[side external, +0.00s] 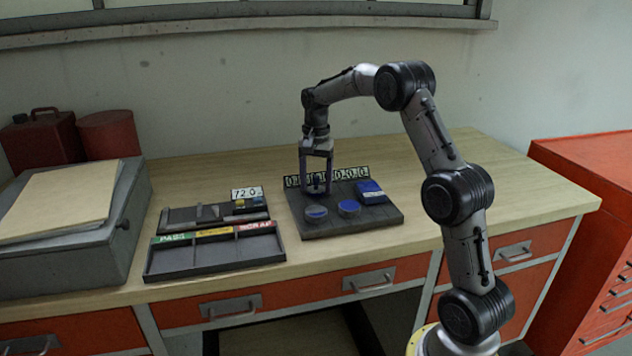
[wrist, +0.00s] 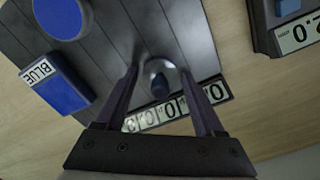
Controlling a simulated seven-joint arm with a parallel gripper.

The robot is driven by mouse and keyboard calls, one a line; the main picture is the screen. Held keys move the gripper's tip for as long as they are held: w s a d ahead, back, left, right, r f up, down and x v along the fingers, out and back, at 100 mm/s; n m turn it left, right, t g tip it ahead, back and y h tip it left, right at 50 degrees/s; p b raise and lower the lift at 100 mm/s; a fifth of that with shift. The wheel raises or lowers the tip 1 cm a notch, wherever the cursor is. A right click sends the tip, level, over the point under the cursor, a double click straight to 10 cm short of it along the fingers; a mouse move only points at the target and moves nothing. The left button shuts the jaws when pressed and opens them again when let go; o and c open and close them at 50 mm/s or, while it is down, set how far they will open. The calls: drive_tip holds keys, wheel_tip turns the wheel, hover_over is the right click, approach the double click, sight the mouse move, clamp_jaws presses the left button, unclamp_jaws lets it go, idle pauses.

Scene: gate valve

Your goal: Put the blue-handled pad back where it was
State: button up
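My gripper (side external: 316,190) points down over the back left of a dark board (side external: 375,217), close to the row of digit plates. In the wrist view its two fingers (wrist: 161,75) stand apart. Between them is a small round, pale, clear-looking pad with a dark blue handle (wrist: 160,86), with gaps to both fingers. I cannot tell how high the fingers are above the board. On the board lie a blue disc (side external: 349,208), also in the wrist view (wrist: 60,18), a grey-blue disc (side external: 316,212) and a blue box (side external: 370,192) labelled BLUE in the wrist view (wrist: 60,82).
The digit plates (side external: 350,174) line the board's back edge. To the left are a tray with green, yellow and red labels (side external: 160,268) and a dark rack with a 72.0 display (side external: 247,193). A grey case (side external: 100,245) stands farther left. The right table end is clear.

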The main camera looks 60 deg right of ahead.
sight(316, 176)
drive_tip(key=shift+o, duration=0.8)
wheel_tip(316, 176, up, 12)
drive_tip(key=s+a+r+n+t, duration=0.1)
drive_tip(key=s+a+r+n, duration=0.25)
drive_tip(key=a, duration=0.45)
drive_tip(key=s+a+r+n+t, duration=0.2)
drive_tip(key=s+a+n, duration=0.2)
drive_tip(key=s+a, duration=0.4)
drive_tip(key=s+a+f+n+t, duration=0.1)
drive_tip(key=s+a+f+n, duration=0.3)
drive_tip(key=s, duration=0.3)
drive_tip(key=s+a+f+n+t, duration=0.1)
drive_tip(key=s+a+f+n, duration=0.3)
drive_tip(key=s, duration=0.4)
drive_tip(key=shift+a+f+t, duration=0.3)
drive_tip(key=shift+a+f, duration=0.15)
drive_tip(key=shift+f, duration=0.15)
